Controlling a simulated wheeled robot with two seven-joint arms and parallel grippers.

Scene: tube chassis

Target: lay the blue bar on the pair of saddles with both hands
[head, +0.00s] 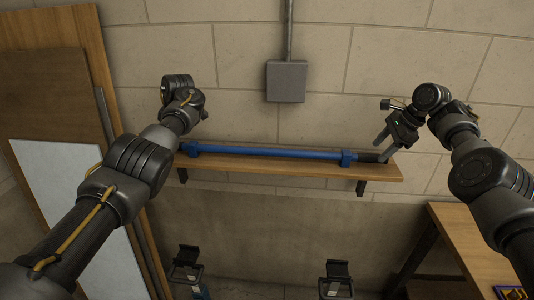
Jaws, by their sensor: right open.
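The blue bar (270,152) lies lengthwise along a wooden wall shelf (270,166). It has a blue collar near each end, and its right end is dark. My right gripper (383,148) is open, with its fingers just at and above the bar's dark right end. I cannot tell whether they touch it. My left arm reaches up to near the bar's left end, but its gripper fingers are hidden behind my own arm links. Two black bracket-like pieces low in the view, one left (187,264) and one right (337,271), look like the pair of saddles.
A grey box (287,81) with a pipe is on the block wall above the shelf. Wooden boards and a white panel (75,215) lean at the left. A wooden table (465,245) stands at the right. The space between the saddles and shelf looks clear.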

